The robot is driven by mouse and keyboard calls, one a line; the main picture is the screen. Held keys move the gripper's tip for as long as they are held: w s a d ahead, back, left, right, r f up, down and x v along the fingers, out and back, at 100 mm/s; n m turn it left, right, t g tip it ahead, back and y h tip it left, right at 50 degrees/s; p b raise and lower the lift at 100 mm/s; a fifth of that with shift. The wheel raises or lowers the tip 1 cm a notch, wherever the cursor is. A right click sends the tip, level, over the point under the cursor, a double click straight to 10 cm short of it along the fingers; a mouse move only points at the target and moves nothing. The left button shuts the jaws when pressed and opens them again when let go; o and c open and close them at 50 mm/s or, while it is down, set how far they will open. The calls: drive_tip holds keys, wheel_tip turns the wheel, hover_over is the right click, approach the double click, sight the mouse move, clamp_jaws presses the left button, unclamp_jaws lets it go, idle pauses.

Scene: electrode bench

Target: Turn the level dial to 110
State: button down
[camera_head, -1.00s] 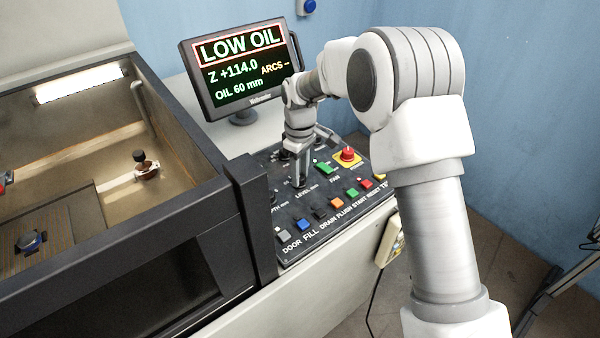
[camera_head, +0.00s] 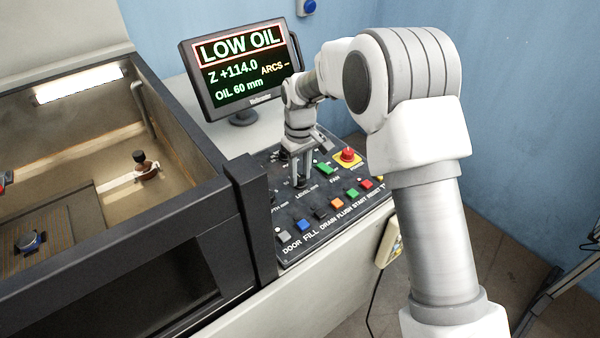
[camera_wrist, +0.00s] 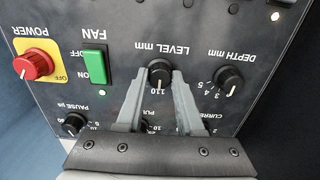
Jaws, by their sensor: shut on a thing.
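The level dial (camera_wrist: 159,70) is a round black knob under the LEVEL mm label in the wrist view. A number that looks like 110 (camera_wrist: 157,89) is printed beside it, and a pale pointer mark seems to face that number. My gripper (camera_wrist: 159,76) is shut on the dial, with one grey finger on each side. In the head view my gripper (camera_head: 301,182) points down onto the control panel (camera_head: 285,223), and its fingers mostly hide the dial. The monitor (camera_head: 240,70) reads LOW OIL, Z +114.0 and OIL 60 mm.
The depth dial (camera_wrist: 230,79) is close beside the level dial. The green fan switch (camera_wrist: 94,64) and red power knob (camera_wrist: 34,66) lie on the other side. A row of coloured buttons, including a blue one (camera_head: 303,225), runs along the panel's front. The open tank is at left.

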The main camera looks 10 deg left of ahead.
sight(300, 177)
drive_tip(key=shift+r, duration=0.1)
drive_tip(key=c, duration=0.5)
unclamp_jaws()
drive_tip(key=shift+c, duration=0.2)
wheel_tip(300, 177, up, 17)
drive_tip(key=shift+r+p, duration=0.2)
drive_tip(key=shift+p, duration=0.25)
